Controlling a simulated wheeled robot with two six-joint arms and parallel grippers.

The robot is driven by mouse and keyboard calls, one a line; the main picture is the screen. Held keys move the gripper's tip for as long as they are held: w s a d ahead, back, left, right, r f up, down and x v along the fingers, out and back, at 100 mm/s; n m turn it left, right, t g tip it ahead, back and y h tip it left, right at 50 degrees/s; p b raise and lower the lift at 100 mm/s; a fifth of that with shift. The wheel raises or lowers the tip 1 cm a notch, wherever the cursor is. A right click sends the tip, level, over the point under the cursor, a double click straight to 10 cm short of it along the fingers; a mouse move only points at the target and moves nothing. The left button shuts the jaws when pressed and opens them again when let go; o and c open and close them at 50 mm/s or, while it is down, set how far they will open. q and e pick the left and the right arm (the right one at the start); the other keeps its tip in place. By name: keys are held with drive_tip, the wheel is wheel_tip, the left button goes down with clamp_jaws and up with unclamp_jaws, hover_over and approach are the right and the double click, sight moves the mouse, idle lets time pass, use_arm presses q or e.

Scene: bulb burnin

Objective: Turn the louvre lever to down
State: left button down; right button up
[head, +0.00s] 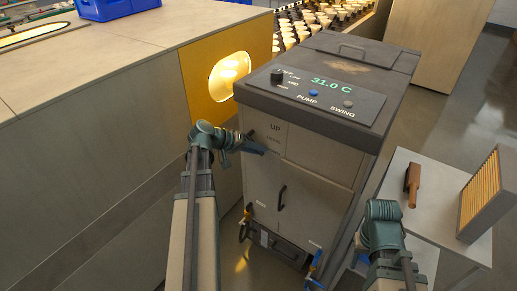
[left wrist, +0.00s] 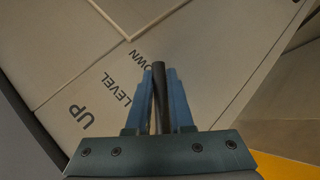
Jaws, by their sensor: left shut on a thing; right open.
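The machine cabinet (head: 310,195) stands in the middle of the head view, with the printed words UP and LEVEL on its front near the top. My left gripper (head: 256,147) is at these words, and it hides the lever there. In the left wrist view, my left gripper (left wrist: 159,85) is shut on the dark louvre lever (left wrist: 158,70). The lever lies by the word DOWN, whose first letter is covered; LEVEL and UP read clear to the left. My right gripper (head: 370,238) is low at the right, open, apart from the cabinet, its fingers hard to make out.
The cabinet top has a display reading 31.0 C, a black knob (head: 277,76) and PUMP and SWING buttons. A lit opening (head: 229,77) is in the yellow panel at left. A side table (head: 428,172) at right holds a brown-handled tool (head: 412,180) and a slatted filter (head: 479,198).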

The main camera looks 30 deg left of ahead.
use_arm(q)
drive_tip(key=c, duration=0.8)
unclamp_jaws()
drive_tip(key=shift+a, duration=0.1)
drive_tip(key=p+v, duration=0.8)
drive_tip(key=v, duration=0.5)
drive_tip(key=shift+s+r, duration=0.25)
drive_tip(key=shift+r, duration=0.05)
drive_tip(key=shift+a, duration=0.15)
